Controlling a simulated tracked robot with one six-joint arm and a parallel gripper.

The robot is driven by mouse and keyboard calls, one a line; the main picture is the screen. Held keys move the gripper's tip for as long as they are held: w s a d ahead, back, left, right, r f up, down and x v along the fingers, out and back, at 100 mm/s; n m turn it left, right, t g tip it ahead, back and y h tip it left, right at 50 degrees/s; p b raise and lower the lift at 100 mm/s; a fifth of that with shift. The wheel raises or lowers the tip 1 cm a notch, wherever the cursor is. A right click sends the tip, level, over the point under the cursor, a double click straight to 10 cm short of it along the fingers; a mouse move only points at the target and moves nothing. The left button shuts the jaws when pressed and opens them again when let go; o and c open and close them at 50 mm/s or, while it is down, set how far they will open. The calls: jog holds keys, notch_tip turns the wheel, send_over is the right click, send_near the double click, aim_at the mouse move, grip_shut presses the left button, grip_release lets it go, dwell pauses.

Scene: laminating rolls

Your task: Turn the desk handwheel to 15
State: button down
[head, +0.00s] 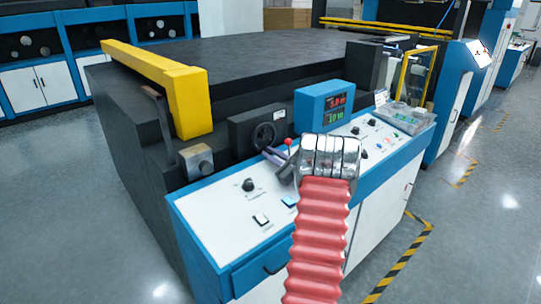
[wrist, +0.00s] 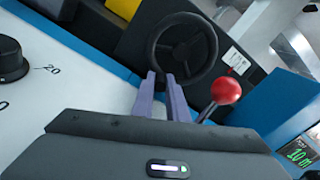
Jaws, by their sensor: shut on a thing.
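The handwheel (head: 264,135) is a small black wheel on a dark block at the back of the control desk. In the wrist view the handwheel (wrist: 181,50) shows its rim, hub and spokes. My gripper (wrist: 160,77) has its two purple fingers at the lower rim of the wheel, shut on it; the exact contact is partly hidden. In the head view my gripper (head: 268,153) reaches the wheel from the lower right. A display box (head: 324,106) shows red digits above and green digits below; the green line seems to read 10.
A red-balled lever (wrist: 226,91) stands close right of my fingers. A black knob (wrist: 10,60) marked 20 sits on the white desk panel (head: 225,205). A yellow bar (head: 165,75) spans the machine at left. The floor in front is clear.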

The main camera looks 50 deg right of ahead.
jog(key=shift+f, duration=0.1)
jog(key=c, duration=1.7)
grip_release()
jog(key=shift+c, duration=0.2)
jog(key=v, duration=1.3)
jog(key=shift+s, duration=0.4)
jog(key=shift+a, duration=0.1)
